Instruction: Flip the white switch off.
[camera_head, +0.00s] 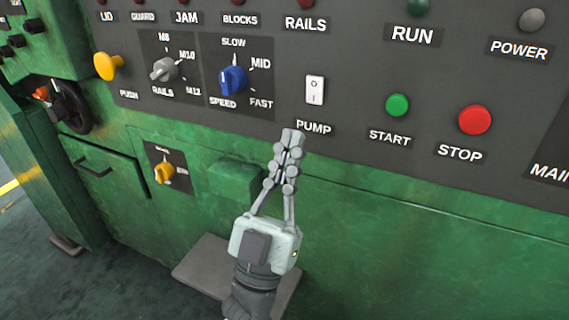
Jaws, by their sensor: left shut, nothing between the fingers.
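The white rocker switch (315,90) is on the dark control panel, above the label PUMP. It carries a small line mark near its top and a circle mark near its bottom. Which half is pressed in is hard to tell. My left gripper (292,136) is shut and empty, its fingertips pointing up, just below and to the left of the switch and beside the PUMP label in the picture. The fingertips do not cover the switch. My right gripper is not in view.
Left of the switch are a blue speed knob (233,81), a grey rails knob (164,69) and a yellow push button (107,66). To the right are a green START button (397,105) and a red STOP button (475,120). A green box (235,180) juts out below the panel.

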